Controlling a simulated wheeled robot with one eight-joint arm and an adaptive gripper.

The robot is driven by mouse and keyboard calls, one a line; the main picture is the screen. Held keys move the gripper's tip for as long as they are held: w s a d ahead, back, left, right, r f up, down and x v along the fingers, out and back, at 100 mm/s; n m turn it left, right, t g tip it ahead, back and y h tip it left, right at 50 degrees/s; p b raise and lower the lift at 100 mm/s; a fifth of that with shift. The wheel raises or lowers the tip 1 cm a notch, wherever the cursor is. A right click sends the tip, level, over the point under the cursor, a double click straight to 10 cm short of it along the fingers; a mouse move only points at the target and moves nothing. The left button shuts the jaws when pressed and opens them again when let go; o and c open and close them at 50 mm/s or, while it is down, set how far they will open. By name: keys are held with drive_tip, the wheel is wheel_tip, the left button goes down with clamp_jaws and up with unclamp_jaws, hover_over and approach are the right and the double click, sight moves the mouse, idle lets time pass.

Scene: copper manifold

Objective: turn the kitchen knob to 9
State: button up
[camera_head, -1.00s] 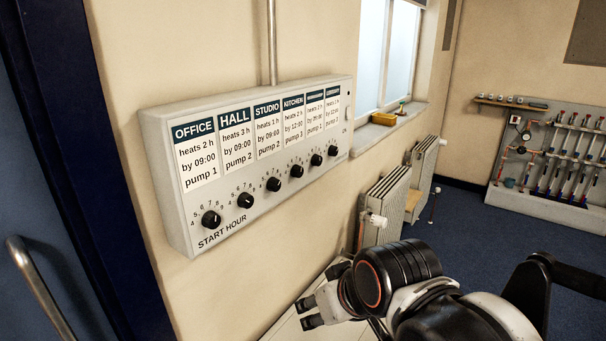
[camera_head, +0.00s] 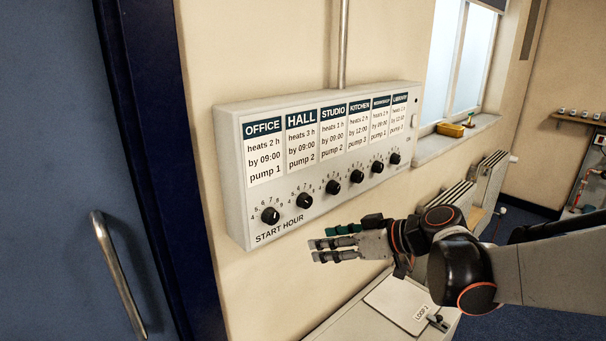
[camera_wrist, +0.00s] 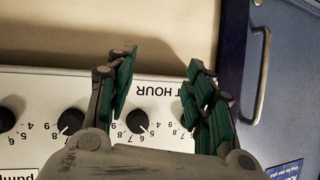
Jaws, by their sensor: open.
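The kitchen knob (camera_head: 356,176) is a round black dial on a light grey wall panel (camera_head: 232,190), below the white KITCHEN card (camera_head: 359,124). It is fourth from the left in its row; its pointer setting is too small to read. My gripper (camera_head: 320,244) is open and empty, in front of and below the panel, its fingers pointing left, lower than the kitchen knob.
The neighbouring studio knob (camera_head: 333,188) and workshop knob (camera_head: 377,167) sit close on either side. A blue door with a metal handle (camera_head: 118,270) is at the left. A white-topped surface with a clipboard (camera_head: 402,303) lies below my arm. Radiators (camera_head: 490,185) stand at the right.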

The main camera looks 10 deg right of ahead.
drive_tip(key=w+d+r+t, duration=0.3)
drive_tip(key=d, duration=0.6)
drive_tip(key=m+t+p, duration=0.1)
drive_tip(key=t+p, duration=0.1)
drive_tip(key=t, duration=0.2)
approach(361, 177)
drive_tip(key=b+x, duration=0.3)
drive_tip(key=x, duration=0.5)
drive_tip(key=shift+w+a, duration=0.1)
drive_tip(key=shift+w, duration=0.05)
drive_tip(key=shift+m, duration=0.3)
drive_tip(key=c, duration=1.1)
